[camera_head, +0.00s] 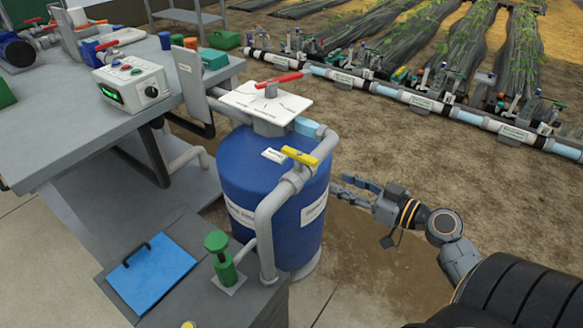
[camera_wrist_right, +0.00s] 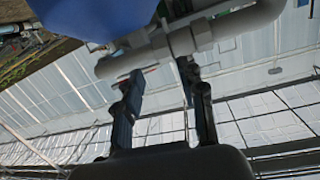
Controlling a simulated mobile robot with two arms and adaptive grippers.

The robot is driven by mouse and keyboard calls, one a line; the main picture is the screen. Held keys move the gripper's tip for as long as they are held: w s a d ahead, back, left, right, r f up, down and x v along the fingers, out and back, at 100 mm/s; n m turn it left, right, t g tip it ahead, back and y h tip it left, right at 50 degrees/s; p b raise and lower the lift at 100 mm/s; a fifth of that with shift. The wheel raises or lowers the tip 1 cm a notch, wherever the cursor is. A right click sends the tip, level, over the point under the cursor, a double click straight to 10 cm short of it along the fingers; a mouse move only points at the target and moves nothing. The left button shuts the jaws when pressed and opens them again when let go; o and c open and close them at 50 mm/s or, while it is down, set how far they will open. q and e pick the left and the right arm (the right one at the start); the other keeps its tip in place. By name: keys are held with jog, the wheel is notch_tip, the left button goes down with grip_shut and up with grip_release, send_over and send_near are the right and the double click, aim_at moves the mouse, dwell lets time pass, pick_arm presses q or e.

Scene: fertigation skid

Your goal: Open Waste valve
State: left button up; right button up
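A blue tank (camera_head: 265,180) stands in the middle of the head view. On its right side a grey pipe (camera_head: 268,222) carries a valve with a yellow lever (camera_head: 300,156). A small white label (camera_head: 274,155) is beside the lever; its print is too small to read, so I cannot confirm which valve is Waste. My right gripper (camera_head: 338,184) is open and empty, right of the tank and lower in the picture than the lever. In the right wrist view, its spread fingers (camera_wrist_right: 160,72) point toward grey pipework (camera_wrist_right: 180,42); the lever does not show there. My left gripper is not in view.
A red lever (camera_head: 272,84) sits on the tank's white top plate. A green handwheel valve (camera_head: 218,242) and a blue lid (camera_head: 152,272) are at the front left. A grey bench (camera_head: 75,130) with a control box (camera_head: 132,82) stands left. Soil ground (camera_head: 400,150) is free on the right.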

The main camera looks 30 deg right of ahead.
jog(key=n+y, duration=0.2)
send_near(296, 152)
jog(key=shift+t, duration=0.4)
jog(key=p+x, duration=0.1)
jog(key=x, duration=0.2)
jog(key=p+x, duration=0.1)
jog(key=x, duration=0.2)
jog(key=f+p+x, duration=0.1)
jog(key=x, duration=0.3)
jog(key=shift+a, duration=0.1)
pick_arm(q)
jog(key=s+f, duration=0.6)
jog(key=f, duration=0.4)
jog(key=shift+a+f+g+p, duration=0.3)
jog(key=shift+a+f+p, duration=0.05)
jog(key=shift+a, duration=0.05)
pick_arm(e)
jog(key=shift+w+a+f, duration=0.1)
jog(key=shift+w+a, duration=0.2)
jog(key=shift+w, duration=0.25)
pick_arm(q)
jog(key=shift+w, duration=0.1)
pick_arm(e)
grip_shut()
